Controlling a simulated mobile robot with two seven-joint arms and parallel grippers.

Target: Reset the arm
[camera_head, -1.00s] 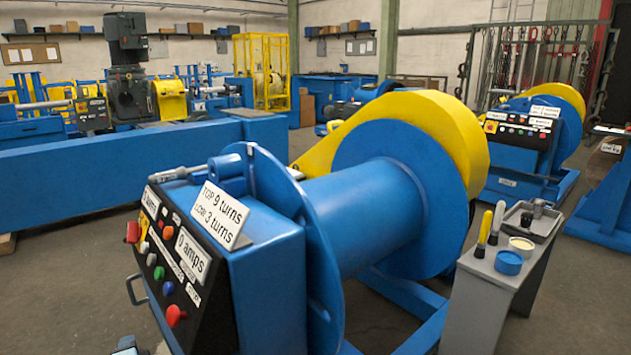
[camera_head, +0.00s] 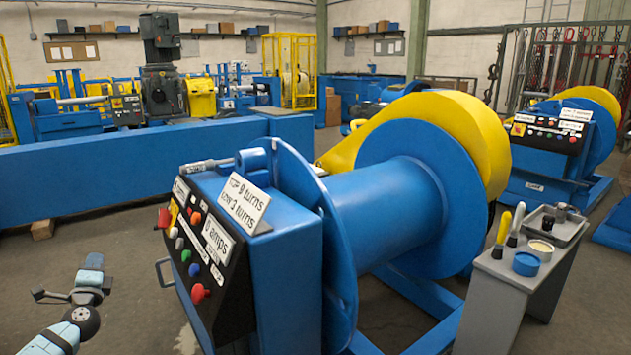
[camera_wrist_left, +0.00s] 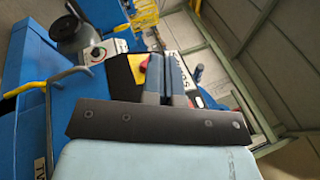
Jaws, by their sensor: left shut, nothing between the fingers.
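My left gripper (camera_head: 93,262) is in the lower left of the head view, short of the control box and apart from it. Its two grey fingers lie together, shut and empty, in the left wrist view (camera_wrist_left: 166,78). The near blue winch drum (camera_head: 385,212) with its yellow guard (camera_head: 485,130) fills the middle. Its black control panel (camera_head: 212,262) carries red, green, blue and white buttons and a "0 amps" label. A white sign on top (camera_head: 244,203) reads "TOP 9 turns LOW 3 turns". My right gripper is not in view.
A grey stand (camera_head: 512,290) at the right holds a tray (camera_head: 566,232), a blue tin (camera_head: 526,264) and yellow- and grey-handled tools. A long blue beam (camera_head: 150,165) runs behind on the left. A second winch (camera_head: 560,150) stands at the back right. Floor is free around my left gripper.

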